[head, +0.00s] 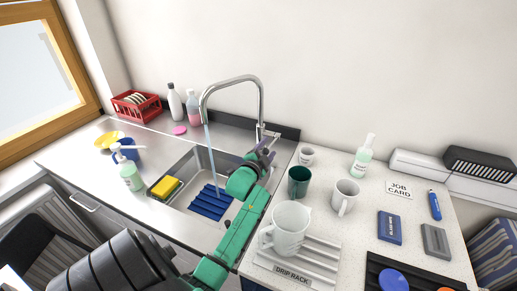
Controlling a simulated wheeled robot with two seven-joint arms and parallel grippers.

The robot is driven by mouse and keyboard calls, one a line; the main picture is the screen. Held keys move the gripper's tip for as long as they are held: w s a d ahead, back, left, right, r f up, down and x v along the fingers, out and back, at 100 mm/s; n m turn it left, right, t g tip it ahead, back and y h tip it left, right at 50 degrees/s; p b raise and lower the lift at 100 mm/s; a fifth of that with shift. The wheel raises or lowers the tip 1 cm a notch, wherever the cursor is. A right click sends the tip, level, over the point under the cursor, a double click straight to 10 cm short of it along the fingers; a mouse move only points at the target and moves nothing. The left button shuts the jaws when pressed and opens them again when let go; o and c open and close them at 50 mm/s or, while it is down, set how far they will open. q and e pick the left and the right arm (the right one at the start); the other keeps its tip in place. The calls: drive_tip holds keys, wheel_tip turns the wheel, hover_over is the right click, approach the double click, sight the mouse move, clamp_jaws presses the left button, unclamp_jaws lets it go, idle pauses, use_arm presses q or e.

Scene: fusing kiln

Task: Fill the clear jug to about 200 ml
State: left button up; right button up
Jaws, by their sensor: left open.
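The clear jug (288,226), pale and see-through with a handle on its left, stands upright on the drip rack (325,254) at the front of the counter. I cannot make out any water level in it. The tap (262,98) arches over the sink, and a stream of water (211,152) falls from its spout into the basin. My left gripper (265,152) is open by the tap's base, close to its lever (270,134); I cannot tell whether they touch. My left forearm passes over the sink's right edge, left of the jug. My right gripper is out of view.
The sink holds a blue ribbed mat (211,202) and a yellow sponge (165,187). Soap bottles (131,175) (363,157) stand on both sides.

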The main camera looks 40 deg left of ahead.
use_arm(q)
drive_tip(key=b+v, duration=0.1)
drive_tip(key=v, duration=1)
drive_tip(key=shift+s+b, duration=0.2)
drive_tip(key=shift+b, duration=0.1)
drive_tip(key=shift+d, duration=0.1)
